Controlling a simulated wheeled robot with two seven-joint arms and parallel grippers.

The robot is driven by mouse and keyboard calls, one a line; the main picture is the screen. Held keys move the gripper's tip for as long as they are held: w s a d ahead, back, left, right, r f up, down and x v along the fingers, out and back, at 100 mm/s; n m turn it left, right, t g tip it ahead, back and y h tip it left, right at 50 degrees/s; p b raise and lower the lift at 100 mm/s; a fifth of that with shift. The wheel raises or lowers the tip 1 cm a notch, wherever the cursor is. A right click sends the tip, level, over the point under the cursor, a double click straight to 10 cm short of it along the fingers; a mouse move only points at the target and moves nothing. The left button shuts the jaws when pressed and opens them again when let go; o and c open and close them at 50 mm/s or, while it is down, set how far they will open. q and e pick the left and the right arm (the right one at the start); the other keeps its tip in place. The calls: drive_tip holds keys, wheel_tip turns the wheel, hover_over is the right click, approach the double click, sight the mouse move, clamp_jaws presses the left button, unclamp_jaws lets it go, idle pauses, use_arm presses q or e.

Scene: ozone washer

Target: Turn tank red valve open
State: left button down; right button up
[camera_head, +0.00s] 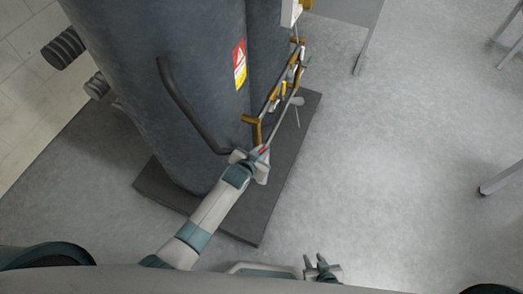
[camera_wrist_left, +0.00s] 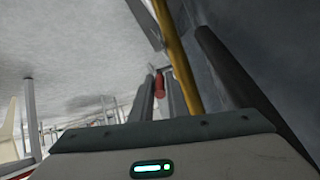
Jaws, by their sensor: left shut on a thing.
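The large dark grey tank (camera_head: 165,85) stands upright on a dark base plate, with brass and grey piping (camera_head: 284,92) along its right side. The red valve handle (camera_head: 264,150) shows as a small red piece low on this piping, at my left gripper (camera_head: 262,156). In the left wrist view the red handle (camera_wrist_left: 159,84) sits between the two fingers of my left gripper (camera_wrist_left: 160,92), which is shut on it. The fingers hide part of the handle. My right gripper (camera_head: 316,262) is low in the head view, away from the tank, its fingers apart and empty.
The dark base plate (camera_head: 258,222) spreads under the tank. A curved black bar (camera_head: 187,105) is on the tank's front, close to my left arm. A yellow pipe (camera_wrist_left: 180,55) passes beside the fingers. Grey floor (camera_head: 400,150) to the right is mostly clear, with table legs (camera_head: 500,178) at the edge.

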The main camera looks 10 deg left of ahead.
idle(0.3)
use_arm(q)
drive_tip(key=c, duration=1.7)
unclamp_jaws()
